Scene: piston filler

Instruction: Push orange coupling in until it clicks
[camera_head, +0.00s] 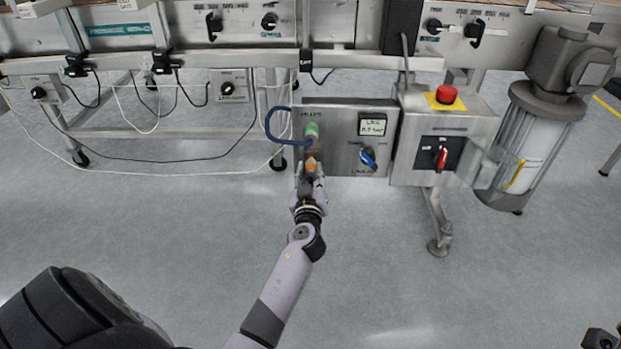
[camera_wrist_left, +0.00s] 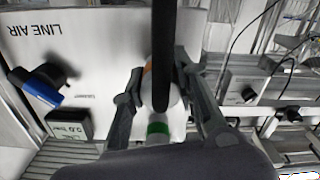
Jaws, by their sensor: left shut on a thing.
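The orange coupling (camera_head: 311,163) is at the lower left of the steel air panel (camera_head: 341,166), just below a green fitting (camera_head: 312,130). My left gripper (camera_head: 311,172) reaches up to it from below and is shut around it. In the left wrist view the fingers stand on both sides of the coupling; a bit of its orange (camera_wrist_left: 147,74) shows, and the green fitting (camera_wrist_left: 157,128) is below. A dark hose crosses in front and hides part of the grip. I cannot tell how deep the coupling sits.
A blue hose (camera_head: 268,124) loops left of the panel. The panel has a small display (camera_head: 373,125) and a blue knob (camera_head: 368,158). Right of it stands a box with a red emergency button (camera_head: 446,95) and red switch (camera_head: 440,157). The floor in front is clear.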

